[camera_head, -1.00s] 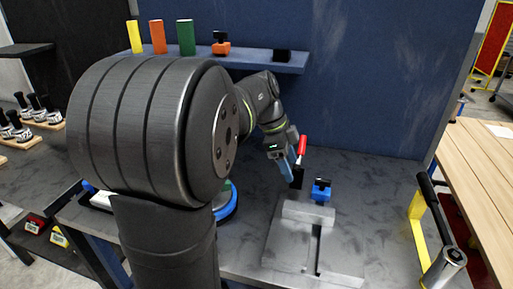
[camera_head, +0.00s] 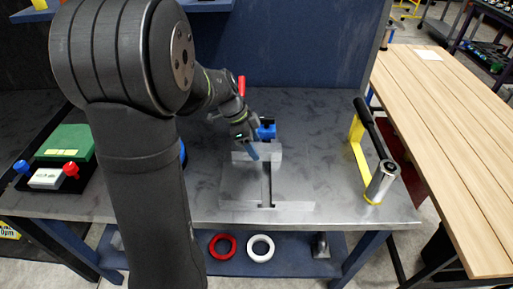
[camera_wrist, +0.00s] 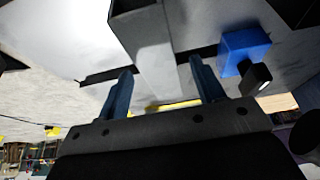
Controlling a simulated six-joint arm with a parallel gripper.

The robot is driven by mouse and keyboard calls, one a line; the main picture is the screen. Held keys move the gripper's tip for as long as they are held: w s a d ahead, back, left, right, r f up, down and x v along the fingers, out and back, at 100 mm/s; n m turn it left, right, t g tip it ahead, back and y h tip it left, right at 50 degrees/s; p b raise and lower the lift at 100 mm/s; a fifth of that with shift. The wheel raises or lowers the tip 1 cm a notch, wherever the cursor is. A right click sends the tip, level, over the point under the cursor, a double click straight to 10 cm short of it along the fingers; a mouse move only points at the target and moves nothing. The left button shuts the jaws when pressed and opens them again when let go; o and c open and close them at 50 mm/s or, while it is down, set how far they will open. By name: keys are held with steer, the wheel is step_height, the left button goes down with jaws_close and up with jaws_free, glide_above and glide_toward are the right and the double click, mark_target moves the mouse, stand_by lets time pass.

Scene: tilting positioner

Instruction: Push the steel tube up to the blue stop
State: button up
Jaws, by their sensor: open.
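A grey bar-shaped piece (camera_head: 270,153), which looks like the steel tube, lies at the far side of a grey slotted plate (camera_head: 240,182) in the head view. The blue stop (camera_head: 267,131), a blue block with a black part, stands just behind it; I cannot tell whether they touch. My gripper (camera_head: 252,152) is low over the bar's left part. In the wrist view my gripper (camera_wrist: 165,88) is open, with a grey piece (camera_wrist: 158,65) showing between its blue fingers. The blue stop (camera_wrist: 245,45) is right of the right finger. Contact with the fingers is unclear.
A silver cylinder (camera_head: 382,184) with a yellow bracket and black lever stands at the right of the bench. A red handle (camera_head: 241,85) rises behind my arm. A green box (camera_head: 66,141) sits at left. Bench right of the plate is clear.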

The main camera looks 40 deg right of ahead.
steer(key=shift+x, duration=1.2)
jaws_close()
steer(key=shift+w+d, duration=0.15)
steer(key=shift+w, duration=0.1)
steer(key=shift+d, duration=0.1)
stand_by(0.5)
stand_by(1.0)
